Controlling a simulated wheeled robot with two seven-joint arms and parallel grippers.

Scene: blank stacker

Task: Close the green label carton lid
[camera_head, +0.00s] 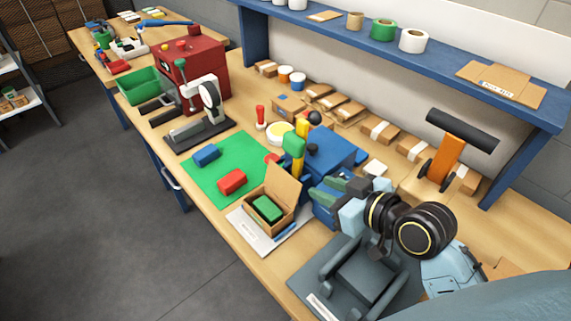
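The carton (264,218) is a small brown cardboard box on a white sheet near the table's front edge. A green block (268,207) lies inside it. Its lid (284,187) stands raised at the back right side, so the carton is open. My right gripper (322,189) is just right of the lid, with its arm coming in from the lower right. Its fingers are small and partly confused with the blue things behind, so I cannot tell their opening or whether they touch the lid. My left gripper is not in view.
A green mat (226,160) holds a blue block (207,154) and a red block (232,181). A blue box (338,152) stands behind the carton. A grey fixture (362,276) is at the front right. A blue shelf (440,70) overhangs the back.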

